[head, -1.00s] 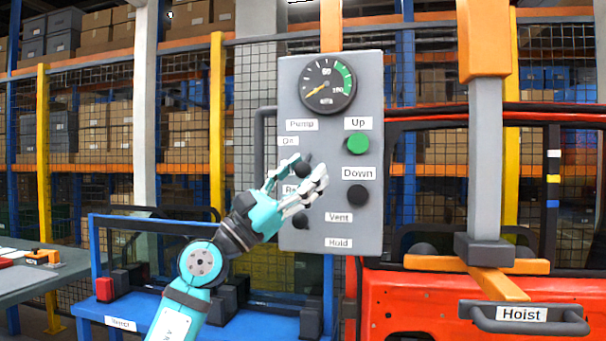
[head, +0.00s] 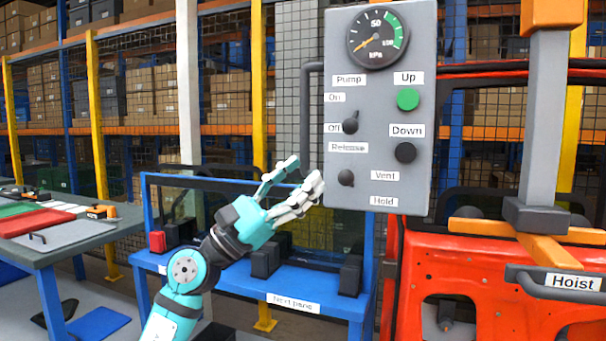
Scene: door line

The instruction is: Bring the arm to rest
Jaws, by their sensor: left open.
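My left gripper (head: 303,178) is open and empty. It is teal with pale fingers and points up and right. In the picture its fingertips lie just left of the lower left edge of the grey control panel (head: 370,95); I cannot tell the gap in depth. The panel carries a gauge (head: 378,37), a green Up button (head: 408,99), a black Down button (head: 405,152), a Pump knob (head: 351,122) and a Release knob (head: 346,177). The Pump knob's pointer is turned upward. My right gripper is not in view.
A blue rack (head: 230,272) stands behind and below my left arm. A grey table (head: 95,232) with a red item (head: 35,222) is at the left. An orange-red door (head: 480,290) and the Hoist handle (head: 560,283) are at the right.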

